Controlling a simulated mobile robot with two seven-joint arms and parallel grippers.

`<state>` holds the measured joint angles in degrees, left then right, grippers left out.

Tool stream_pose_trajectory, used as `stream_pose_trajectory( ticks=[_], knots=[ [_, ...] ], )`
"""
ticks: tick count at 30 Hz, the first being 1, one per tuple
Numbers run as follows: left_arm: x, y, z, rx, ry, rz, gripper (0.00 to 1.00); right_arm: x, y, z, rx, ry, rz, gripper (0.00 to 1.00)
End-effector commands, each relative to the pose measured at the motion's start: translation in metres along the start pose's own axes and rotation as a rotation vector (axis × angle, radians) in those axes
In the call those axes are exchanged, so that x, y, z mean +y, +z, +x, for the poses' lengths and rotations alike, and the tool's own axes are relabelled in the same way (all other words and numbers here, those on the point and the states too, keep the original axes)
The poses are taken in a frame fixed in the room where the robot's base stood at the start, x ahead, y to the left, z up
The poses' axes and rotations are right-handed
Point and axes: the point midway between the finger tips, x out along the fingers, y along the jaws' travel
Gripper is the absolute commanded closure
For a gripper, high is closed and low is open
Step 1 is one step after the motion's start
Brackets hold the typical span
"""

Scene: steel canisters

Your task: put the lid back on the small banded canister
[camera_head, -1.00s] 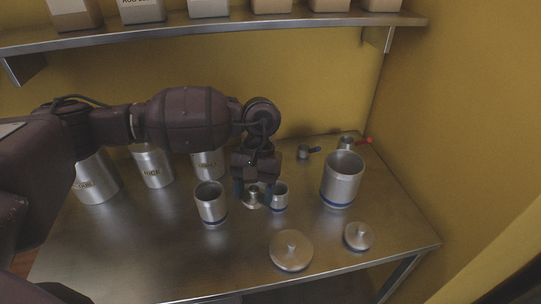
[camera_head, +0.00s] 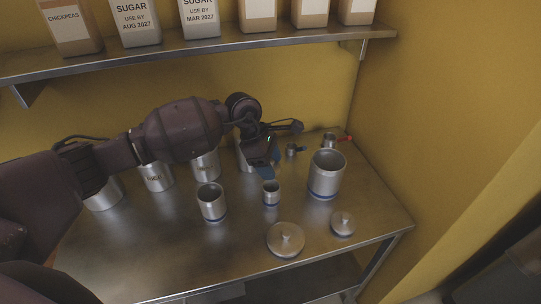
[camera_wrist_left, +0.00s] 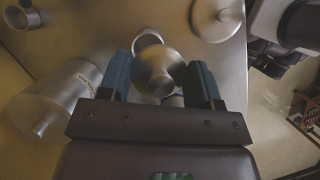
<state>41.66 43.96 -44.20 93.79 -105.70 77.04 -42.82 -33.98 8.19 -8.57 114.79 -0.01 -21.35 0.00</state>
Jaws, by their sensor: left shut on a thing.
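The small banded canister (camera_head: 271,194) stands upright and open on the steel table. My left gripper (camera_head: 264,173) is just behind it in the head view. In the left wrist view its blue fingers (camera_wrist_left: 168,82) are shut on the small steel lid (camera_wrist_left: 157,68). An open round rim (camera_wrist_left: 147,38), probably the small canister's, shows partly behind the lid. The lid appears apart from the canister, but the gap is hard to judge. The lid is not clearly visible in the head view. My right gripper is out of view.
A medium canister (camera_head: 211,203) and a large banded canister (camera_head: 327,176) stand either side. Labelled canisters (camera_head: 157,177) and small cups (camera_head: 291,150) stand behind. A shelf (camera_head: 200,43) with boxes runs above.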

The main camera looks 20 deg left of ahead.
Motion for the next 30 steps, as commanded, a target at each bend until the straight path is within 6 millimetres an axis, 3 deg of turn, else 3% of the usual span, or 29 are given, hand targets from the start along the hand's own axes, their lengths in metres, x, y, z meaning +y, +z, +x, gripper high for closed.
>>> stream_pose_trajectory(
  ticks=[3, 9, 20, 30],
  knots=[
    [0.005, 0.002, -0.002, -0.001, 0.049, -0.116, 0.64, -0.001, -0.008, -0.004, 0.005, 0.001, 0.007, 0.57],
    [0.011, 0.001, -0.001, 0.000, 0.095, -0.230, 0.64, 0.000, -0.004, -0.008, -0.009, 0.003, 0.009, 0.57],
    [0.012, -0.004, 0.009, 0.002, 0.105, -0.256, 0.64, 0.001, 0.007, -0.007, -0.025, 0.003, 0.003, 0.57],
    [0.012, -0.013, 0.033, 0.001, 0.103, -0.254, 0.64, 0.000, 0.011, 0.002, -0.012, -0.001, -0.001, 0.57]
  ],
)
